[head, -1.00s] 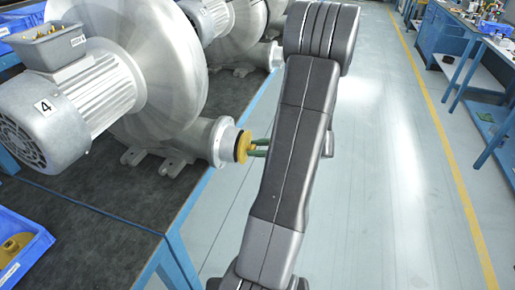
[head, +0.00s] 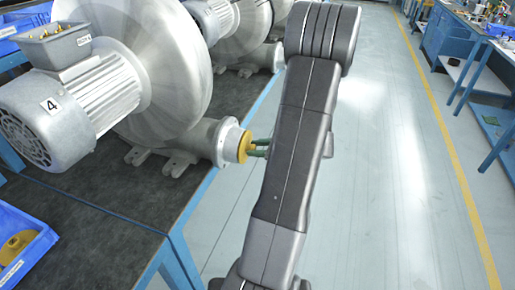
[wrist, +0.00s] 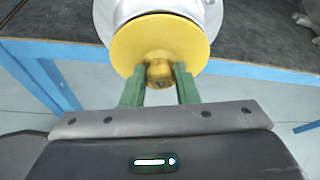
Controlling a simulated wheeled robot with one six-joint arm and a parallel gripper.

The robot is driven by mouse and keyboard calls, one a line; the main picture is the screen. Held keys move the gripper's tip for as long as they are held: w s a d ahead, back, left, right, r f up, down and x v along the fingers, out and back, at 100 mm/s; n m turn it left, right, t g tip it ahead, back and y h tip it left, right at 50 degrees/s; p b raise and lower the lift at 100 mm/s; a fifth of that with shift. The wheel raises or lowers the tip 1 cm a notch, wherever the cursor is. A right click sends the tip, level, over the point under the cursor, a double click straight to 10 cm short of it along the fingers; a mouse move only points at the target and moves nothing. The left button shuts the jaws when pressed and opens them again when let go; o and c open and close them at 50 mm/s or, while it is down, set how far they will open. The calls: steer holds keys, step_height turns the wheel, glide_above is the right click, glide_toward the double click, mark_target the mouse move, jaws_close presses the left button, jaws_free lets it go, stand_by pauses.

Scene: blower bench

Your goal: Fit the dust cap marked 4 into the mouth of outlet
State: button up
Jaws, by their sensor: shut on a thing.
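The yellow dust cap (head: 244,146) is at the mouth of the outlet (head: 225,143) of the blower marked 4. In the wrist view the cap's round flange (wrist: 160,44) covers the outlet mouth, and the outlet's pale metal flange (wrist: 205,14) shows behind it. My gripper (wrist: 160,74) is shut on the cap's small knob, with one green finger on each side. In the head view my gripper (head: 256,146) reaches the cap from the right. How deep the cap sits is hidden. The mark on the knob is too small to read.
The blower's motor (head: 60,115) stands on the dark bench top (head: 100,195). A blue bin (head: 38,232) with another yellow cap (head: 14,246) is at lower left. Other blowers (head: 225,20) stand behind. The floor (head: 390,180) to the right is clear.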

steer(key=shift+w+a, duration=0.1)
steer(key=shift+a, duration=0.2)
stand_by(0.4)
steer(key=o, duration=1)
steer(key=shift+o, duration=0.2)
steer(key=v, duration=1.3)
steer(key=shift+d, duration=0.35)
steer(key=shift+r, duration=0.1)
